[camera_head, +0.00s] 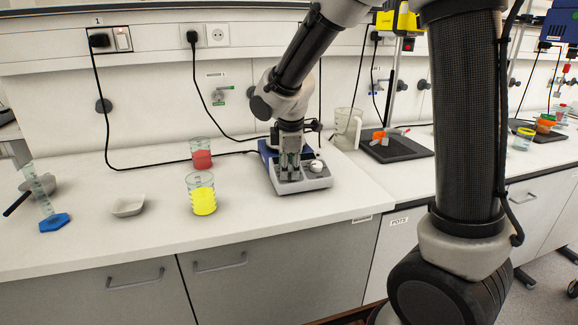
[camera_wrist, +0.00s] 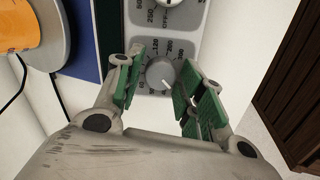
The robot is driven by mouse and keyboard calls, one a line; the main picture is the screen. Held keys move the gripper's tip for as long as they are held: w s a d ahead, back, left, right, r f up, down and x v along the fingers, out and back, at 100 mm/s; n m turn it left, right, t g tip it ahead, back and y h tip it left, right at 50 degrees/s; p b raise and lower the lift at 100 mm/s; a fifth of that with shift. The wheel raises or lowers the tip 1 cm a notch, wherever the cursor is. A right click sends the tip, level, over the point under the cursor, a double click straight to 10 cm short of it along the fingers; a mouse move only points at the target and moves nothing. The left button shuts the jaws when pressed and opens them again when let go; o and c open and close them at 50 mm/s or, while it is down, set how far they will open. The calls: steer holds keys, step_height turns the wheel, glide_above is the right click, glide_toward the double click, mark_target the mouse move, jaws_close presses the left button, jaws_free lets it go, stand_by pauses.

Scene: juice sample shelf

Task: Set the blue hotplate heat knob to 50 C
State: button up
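The blue hotplate (camera_head: 266,152) stands on the bench with a grey front panel. In the head view my gripper (camera_head: 290,172) points down over this panel, and a white knob (camera_head: 316,166) shows just right of it. In the wrist view a round grey knob (camera_wrist: 160,73) sits on a dial with printed numbers, 120 and 200 among them. Its pale pointer mark points to the lower right. My gripper (camera_wrist: 153,68) is open, with a green-padded finger on either side of this knob and visible gaps. Contact with the panel cannot be judged.
A beaker of yellow liquid (camera_head: 202,196) and one of red liquid (camera_head: 201,157) stand left of the hotplate. A white dish (camera_head: 128,207) lies farther left. A clear jug (camera_head: 346,130) stands behind, to the right. Another dial (camera_wrist: 168,3) adjoins in the wrist view.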

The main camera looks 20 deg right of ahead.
steer(key=c, duration=0.8)
steer(key=shift+o, duration=0.2)
steer(key=shift+m, duration=0.4)
steer(key=m, duration=0.5)
steer(key=shift+w, duration=0.1)
steer(key=m, duration=0.5)
steer(key=shift+m+g+y, duration=0.3)
steer(key=shift+m, duration=0.1)
steer(key=o, duration=0.8)
steer(key=shift+c, duration=0.2)
